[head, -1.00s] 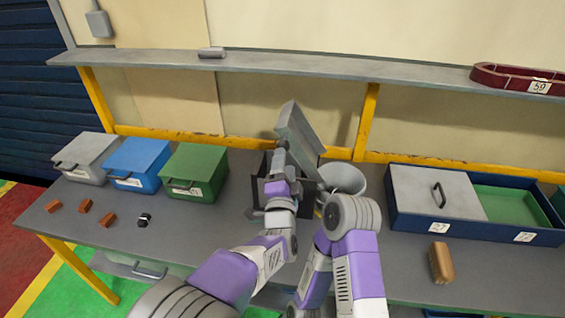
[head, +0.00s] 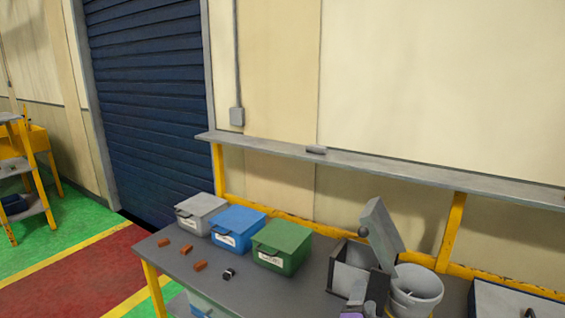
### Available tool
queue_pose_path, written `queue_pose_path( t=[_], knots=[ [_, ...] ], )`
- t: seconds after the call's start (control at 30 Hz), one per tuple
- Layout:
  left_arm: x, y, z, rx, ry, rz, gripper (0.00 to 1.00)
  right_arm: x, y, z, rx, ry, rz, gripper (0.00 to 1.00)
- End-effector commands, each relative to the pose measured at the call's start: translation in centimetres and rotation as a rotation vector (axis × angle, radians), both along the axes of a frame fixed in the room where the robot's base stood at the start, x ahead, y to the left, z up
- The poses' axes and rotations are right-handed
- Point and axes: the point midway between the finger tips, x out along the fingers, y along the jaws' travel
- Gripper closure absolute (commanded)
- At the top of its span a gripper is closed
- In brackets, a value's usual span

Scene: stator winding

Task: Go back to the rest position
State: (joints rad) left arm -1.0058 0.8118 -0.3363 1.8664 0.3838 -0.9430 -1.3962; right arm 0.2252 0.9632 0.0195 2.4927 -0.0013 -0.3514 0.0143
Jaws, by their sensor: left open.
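My left gripper (head: 364,294) shows at the bottom edge of the head view, with a bit of purple arm below it. It is open, in front of a dark open box (head: 350,268) with a raised grey lid (head: 381,232). Nothing can be seen held in it, though its lower part is cut off by the frame edge. My right gripper does not show.
On the workbench (head: 180,278) stand grey (head: 201,212), blue (head: 238,227) and green (head: 283,245) lidded boxes. Small brown blocks (head: 186,249) and a black part (head: 229,274) lie before them. A pale bucket (head: 418,288) stands beside the open box. A shelf (head: 400,174) runs behind.

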Motion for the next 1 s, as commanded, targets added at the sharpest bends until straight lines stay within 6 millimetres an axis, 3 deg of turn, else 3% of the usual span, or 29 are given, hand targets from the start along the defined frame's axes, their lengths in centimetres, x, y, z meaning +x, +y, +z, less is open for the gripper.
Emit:
queue_pose_path(
  t=[0.27, 0.43, 0.53, 0.67, 0.8, 0.9, 1.0],
  knots=[
    [2.2, 6.0, -9.2, -0.067, 0.276, 0.063, 0.36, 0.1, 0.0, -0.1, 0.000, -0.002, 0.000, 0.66],
    [1.9, 12.2, -17.8, -0.170, 0.556, 0.153, 0.36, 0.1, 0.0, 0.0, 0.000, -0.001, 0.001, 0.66],
    [0.1, 16.6, -23.9, -0.270, 0.771, 0.243, 0.36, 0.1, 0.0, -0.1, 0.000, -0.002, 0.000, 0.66],
    [-4.4, 21.9, -31.1, -0.431, 1.059, 0.390, 0.36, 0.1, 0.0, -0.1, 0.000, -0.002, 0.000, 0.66],
    [-11.8, 26.5, -37.2, -0.645, 1.377, 0.597, 0.36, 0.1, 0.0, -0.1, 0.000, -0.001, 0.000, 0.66],
    [-17.2, 28.3, -39.8, -0.798, 1.570, 0.750, 0.36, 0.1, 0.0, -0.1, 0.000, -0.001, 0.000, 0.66],
    [-21.7, 29.1, -41.0, -0.920, 1.716, 0.878, 0.36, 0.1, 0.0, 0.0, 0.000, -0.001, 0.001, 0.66]
  ],
)
